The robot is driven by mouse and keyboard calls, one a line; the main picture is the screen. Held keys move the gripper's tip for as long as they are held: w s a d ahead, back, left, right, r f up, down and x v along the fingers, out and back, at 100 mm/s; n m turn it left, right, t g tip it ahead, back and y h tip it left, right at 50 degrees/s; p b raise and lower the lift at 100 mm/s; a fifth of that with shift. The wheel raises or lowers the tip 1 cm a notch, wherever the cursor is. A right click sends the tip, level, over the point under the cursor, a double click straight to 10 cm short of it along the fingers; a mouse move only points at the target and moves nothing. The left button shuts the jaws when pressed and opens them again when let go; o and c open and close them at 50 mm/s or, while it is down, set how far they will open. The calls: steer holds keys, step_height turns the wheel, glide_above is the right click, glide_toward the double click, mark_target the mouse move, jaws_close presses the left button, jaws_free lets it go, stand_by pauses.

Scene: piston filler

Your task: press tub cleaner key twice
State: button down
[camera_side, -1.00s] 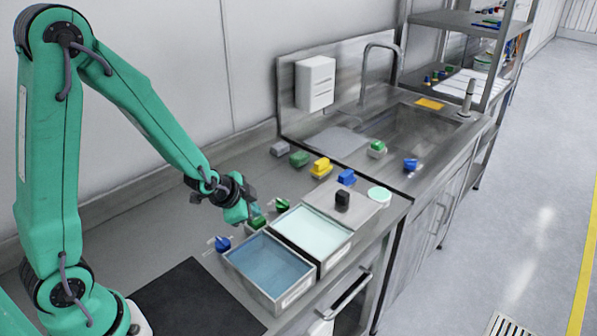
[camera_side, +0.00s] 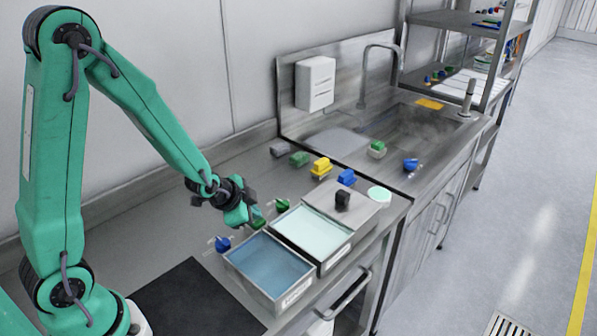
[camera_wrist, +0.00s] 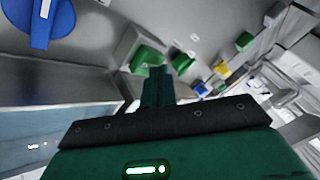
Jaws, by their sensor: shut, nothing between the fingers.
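My gripper (camera_side: 247,220) is shut and empty, pointing down beside the two tubs. A green key (camera_side: 257,223) is right by its fingertips, partly hidden by them in the side view. In the wrist view, the green key (camera_wrist: 147,60) sits on a grey housing just beyond my shut fingers (camera_wrist: 157,72). I cannot tell whether the fingertips touch it. No readable label shows which key is the tub cleaner's. The tub with blue liquid (camera_side: 270,265) is nearest, and the tub with pale liquid (camera_side: 312,234) is beside it.
A blue knob (camera_side: 222,244) stands left of the near tub, and a green knob (camera_side: 282,204) behind the pale tub. Yellow (camera_side: 321,167), blue (camera_side: 346,177) and green (camera_side: 299,158) blocks stand farther along the counter. A dark mat (camera_side: 195,297) lies in front.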

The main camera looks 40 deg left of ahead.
steer(key=shift+f, duration=0.4)
stand_by(0.6)
steer(key=shift+r, duration=1.25)
steer(key=shift+r, duration=0.1)
steer(key=shift+r, duration=2.4)
